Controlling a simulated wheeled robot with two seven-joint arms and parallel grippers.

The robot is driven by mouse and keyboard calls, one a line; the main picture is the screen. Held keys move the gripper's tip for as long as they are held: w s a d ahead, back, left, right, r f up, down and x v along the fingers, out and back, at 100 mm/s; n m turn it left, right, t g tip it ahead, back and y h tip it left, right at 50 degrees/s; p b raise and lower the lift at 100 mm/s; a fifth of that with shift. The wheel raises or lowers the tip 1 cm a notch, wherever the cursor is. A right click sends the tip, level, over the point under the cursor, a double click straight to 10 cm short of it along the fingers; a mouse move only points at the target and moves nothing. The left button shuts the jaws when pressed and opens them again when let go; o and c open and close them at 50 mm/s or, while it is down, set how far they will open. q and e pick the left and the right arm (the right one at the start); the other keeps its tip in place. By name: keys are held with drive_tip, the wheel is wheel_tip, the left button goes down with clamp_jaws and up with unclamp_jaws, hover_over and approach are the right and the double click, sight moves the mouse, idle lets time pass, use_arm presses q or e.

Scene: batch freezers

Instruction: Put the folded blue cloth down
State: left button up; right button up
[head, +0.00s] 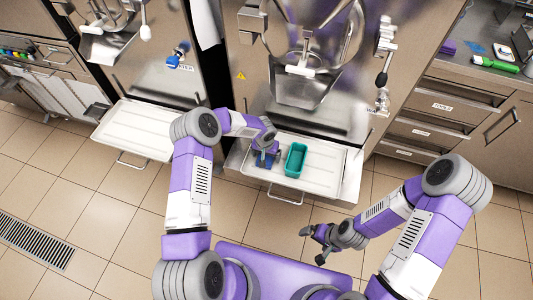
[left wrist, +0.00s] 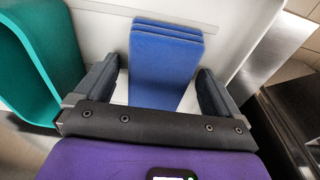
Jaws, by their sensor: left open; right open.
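The folded blue cloth (left wrist: 168,55) lies on the white tray (head: 325,178) below the middle freezer, its layers stacked. It stands between the two fingers of my left gripper (left wrist: 158,85), which is open, with a gap on each side. In the head view my left gripper (head: 265,158) is over the tray's left part, and only a little of the cloth (head: 261,162) shows beneath it. My right gripper (head: 320,243) is open and empty, above the floor in front of the tray.
A teal container (head: 296,160) stands on the tray just right of my left gripper; it also shows in the left wrist view (left wrist: 40,70). Another white tray (head: 134,130) is at the left. Steel freezer fronts rise behind. The tiled floor in front is clear.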

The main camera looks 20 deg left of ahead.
sight(267, 157)
use_arm(q)
drive_tip(key=r, duration=0.2)
drive_tip(key=r+p, duration=0.1)
drive_tip(key=r, duration=0.2)
drive_tip(key=r+p, duration=0.1)
drive_tip(key=r, duration=0.1)
drive_tip(key=shift+s+d+r, duration=0.25)
drive_tip(key=shift+s+d, duration=0.05)
drive_tip(key=shift+f, duration=0.1)
